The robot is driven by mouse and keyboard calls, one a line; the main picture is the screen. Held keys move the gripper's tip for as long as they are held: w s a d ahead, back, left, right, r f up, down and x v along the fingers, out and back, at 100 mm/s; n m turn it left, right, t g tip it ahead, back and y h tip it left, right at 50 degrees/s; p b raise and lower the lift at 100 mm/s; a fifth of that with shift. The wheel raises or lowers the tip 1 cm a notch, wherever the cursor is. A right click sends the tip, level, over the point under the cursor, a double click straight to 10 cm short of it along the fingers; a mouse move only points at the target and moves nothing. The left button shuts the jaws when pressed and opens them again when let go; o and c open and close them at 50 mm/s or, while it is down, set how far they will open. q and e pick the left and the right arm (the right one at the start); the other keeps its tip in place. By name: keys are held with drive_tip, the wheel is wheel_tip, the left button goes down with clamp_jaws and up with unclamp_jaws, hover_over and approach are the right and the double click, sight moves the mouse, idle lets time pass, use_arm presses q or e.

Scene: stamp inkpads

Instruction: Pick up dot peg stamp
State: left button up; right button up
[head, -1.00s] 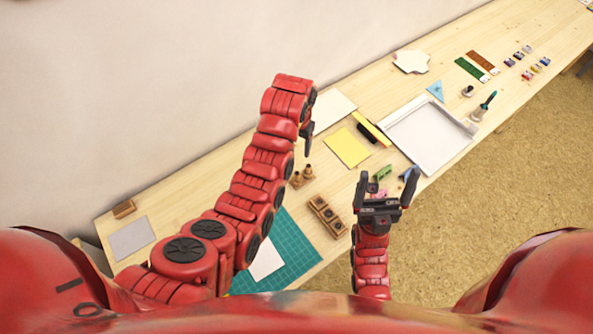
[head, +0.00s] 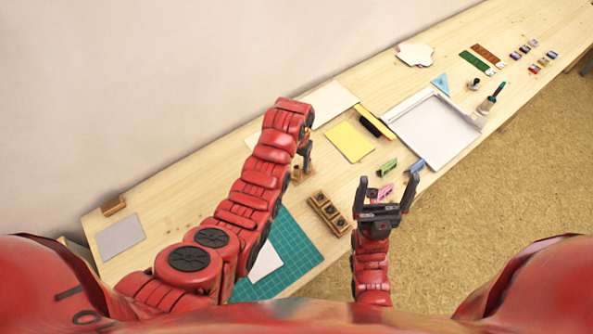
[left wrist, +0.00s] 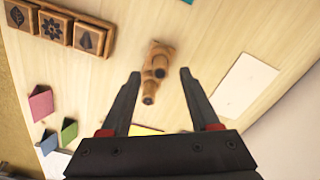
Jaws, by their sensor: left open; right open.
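Two small wooden peg stamps with dark ends stand close together in the left wrist view, one farther back (left wrist: 158,60) and one nearer (left wrist: 149,92). I cannot tell which bears the dot. In the head view one peg (head: 297,172) shows beside my left gripper (head: 306,160), which partly covers the pair. My left gripper in the left wrist view (left wrist: 159,73) is open, with the pegs between its fingers in the picture; no contact is visible. My right gripper (head: 388,181) is open and empty near the table's front edge.
A wooden tray of picture stamps (head: 328,213) lies right of the green cutting mat (head: 292,245). A pink card-like piece (left wrist: 41,103) and a green one (left wrist: 69,131) stand nearby. A yellow sheet (head: 349,143) and a white tray (head: 430,133) lie farther right.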

sight(297, 167)
use_arm(q)
wheel_tip(297, 167, down, 2)
drive_tip(key=shift+f+p, duration=0.25)
drive_tip(key=shift+p, duration=0.4)
drive_tip(key=shift+f, duration=0.75)
clamp_jaws()
